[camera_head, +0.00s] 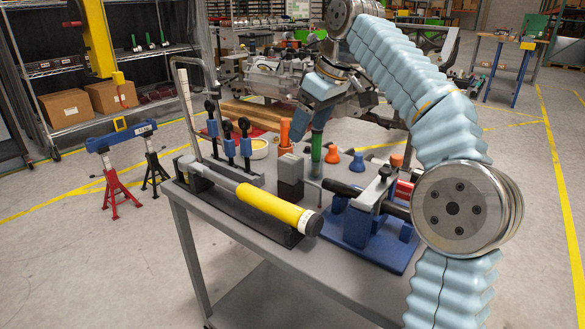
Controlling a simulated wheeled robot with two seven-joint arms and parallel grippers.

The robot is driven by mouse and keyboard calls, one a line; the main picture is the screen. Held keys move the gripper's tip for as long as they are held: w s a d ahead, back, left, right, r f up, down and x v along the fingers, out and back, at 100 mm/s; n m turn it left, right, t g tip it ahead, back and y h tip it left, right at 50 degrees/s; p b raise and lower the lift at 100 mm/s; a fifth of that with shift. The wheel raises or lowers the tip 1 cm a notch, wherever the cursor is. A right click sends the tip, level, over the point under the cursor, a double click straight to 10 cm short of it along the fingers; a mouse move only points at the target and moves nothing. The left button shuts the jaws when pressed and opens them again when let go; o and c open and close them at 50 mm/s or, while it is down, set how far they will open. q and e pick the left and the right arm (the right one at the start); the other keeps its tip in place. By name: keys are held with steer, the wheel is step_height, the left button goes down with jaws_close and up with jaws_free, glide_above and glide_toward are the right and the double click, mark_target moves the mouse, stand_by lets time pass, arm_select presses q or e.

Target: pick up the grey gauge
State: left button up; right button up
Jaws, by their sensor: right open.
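A dark grey upright block (291,178) with a lighter grey upper part stands on the grey bench (225,224), left of centre; it is the thing that best fits the grey gauge, but I cannot tell for sure. My right gripper (313,118) points down above the back of the bench, behind and above the block and apart from it. My left gripper is not in view.
Blue-black clamps (228,142) stand at the left. A yellow-ended tube (272,207) lies at the front, beside a blue fixture (352,226).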

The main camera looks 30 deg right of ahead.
mark_target(293, 158)
steer(key=b+x, duration=0.1)
steer(key=x, duration=0.4)
steer(key=shift+f, duration=0.1)
steer(key=x, duration=0.1)
steer(key=b+x, duration=0.1)
steer(key=x, duration=0.3)
steer(key=shift+s+a+b, duration=0.15)
steer(key=shift+a+b, duration=0.25)
steer(key=shift+f, duration=0.3)
steer(key=c, duration=1.2)
steer(key=shift+r, duration=0.1)
steer(key=shift+c, duration=0.3)
step_height(293, 158, up, 10)
steer(key=p, duration=0.4)
